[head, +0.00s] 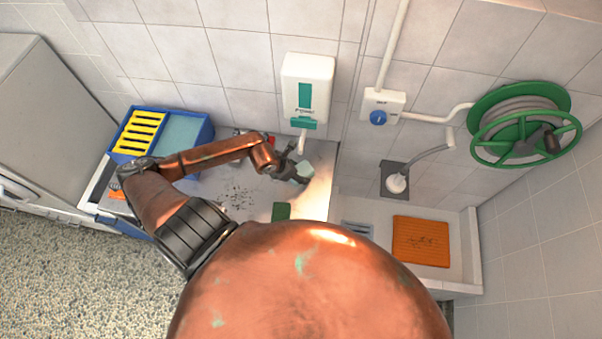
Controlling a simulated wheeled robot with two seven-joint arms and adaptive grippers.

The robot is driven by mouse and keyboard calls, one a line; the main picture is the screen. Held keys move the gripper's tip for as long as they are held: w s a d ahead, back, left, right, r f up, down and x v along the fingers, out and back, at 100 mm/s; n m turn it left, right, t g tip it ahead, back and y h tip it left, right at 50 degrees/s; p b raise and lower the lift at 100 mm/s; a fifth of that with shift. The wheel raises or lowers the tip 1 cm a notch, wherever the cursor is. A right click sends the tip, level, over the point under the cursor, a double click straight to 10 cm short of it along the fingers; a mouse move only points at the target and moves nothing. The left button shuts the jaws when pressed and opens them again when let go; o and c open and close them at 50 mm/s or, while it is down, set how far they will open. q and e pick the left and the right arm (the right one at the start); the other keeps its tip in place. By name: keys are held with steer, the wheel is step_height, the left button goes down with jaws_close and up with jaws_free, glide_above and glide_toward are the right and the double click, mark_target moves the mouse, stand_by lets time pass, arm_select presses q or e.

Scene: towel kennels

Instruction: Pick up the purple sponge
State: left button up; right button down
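I see no purple sponge in the head view. My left gripper (294,166) is over the right end of the grey counter (212,186), below the wall dispenser. A small pale grey-green object (304,170) shows at its fingertips. The view is too small to tell whether the fingers hold it or are only beside it. A green sponge-like block (281,211) lies on the counter nearer to me, partly hidden by my copper body. My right gripper is out of view.
A white dispenser (307,88) hangs on the tiled wall above the gripper. A blue crate (188,133) with a yellow rack (139,132) stands at the left. An orange mat (421,241) lies in the white basin (457,262). A green hose reel (519,122) is at the right.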

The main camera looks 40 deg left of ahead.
mark_target(302, 169)
arm_select(q)
steer(key=shift+c, duration=2.1)
steer(key=shift+r, duration=0.45)
step_height(302, 169, up, 2)
steer(key=shift+r, duration=0.1)
steer(key=s+a+r+b, duration=0.1)
steer(key=s+r, duration=0.9)
steer(key=s, duration=0.3)
steer(key=shift+s+a, duration=0.4)
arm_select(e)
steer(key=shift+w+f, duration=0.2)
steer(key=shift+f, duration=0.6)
